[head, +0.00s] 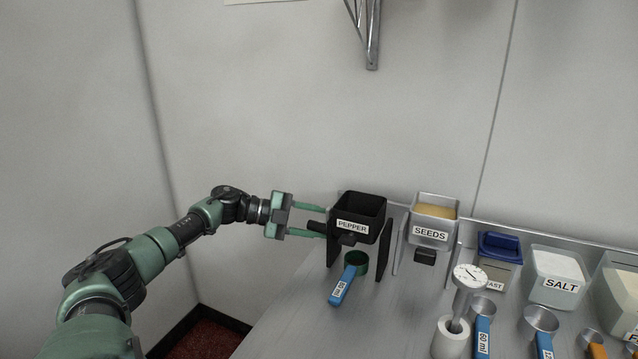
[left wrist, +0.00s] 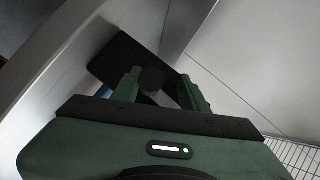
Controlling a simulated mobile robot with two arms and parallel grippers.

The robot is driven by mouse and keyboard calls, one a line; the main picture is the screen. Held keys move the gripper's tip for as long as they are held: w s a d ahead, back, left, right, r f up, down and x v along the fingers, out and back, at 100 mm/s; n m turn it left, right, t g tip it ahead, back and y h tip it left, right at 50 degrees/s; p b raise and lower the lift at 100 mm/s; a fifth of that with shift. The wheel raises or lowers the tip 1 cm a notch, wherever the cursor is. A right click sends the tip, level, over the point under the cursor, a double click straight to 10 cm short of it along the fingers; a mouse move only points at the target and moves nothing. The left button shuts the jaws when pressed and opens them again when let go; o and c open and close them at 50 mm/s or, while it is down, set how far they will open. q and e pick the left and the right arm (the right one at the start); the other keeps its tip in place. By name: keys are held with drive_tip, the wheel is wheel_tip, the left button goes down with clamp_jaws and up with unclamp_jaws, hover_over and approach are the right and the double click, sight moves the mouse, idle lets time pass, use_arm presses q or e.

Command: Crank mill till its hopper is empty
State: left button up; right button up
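The black mill labelled PEPPER (head: 352,226) stands at the left end of the steel counter, its open hopper on top. The hopper's inside looks dark; I cannot tell whether anything lies in it. Its dark crank knob (head: 317,227) points left toward my left gripper (head: 325,221). That gripper is open, its green fingers either side of the knob. In the left wrist view the knob (left wrist: 151,80) sits between the fingertips (left wrist: 160,88), with a gap on its right. A second mill, labelled SEEDS (head: 430,233), has a steel hopper with yellowish contents. My right gripper is not in view.
A blue-handled scoop (head: 343,286) has its dark green cup under the pepper mill. The counter's front left is bare.

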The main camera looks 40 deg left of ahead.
sight(309, 223)
use_arm(q)
drive_tip(key=shift+f, duration=0.2)
drive_tip(key=shift+s+a, duration=0.1)
drive_tip(key=shift+s, duration=0.05)
drive_tip(key=shift+s+a, duration=0.2)
drive_tip(key=shift+a, duration=0.05)
drive_tip(key=shift+v, duration=3.05)
drive_tip(key=shift+s+d, duration=0.1)
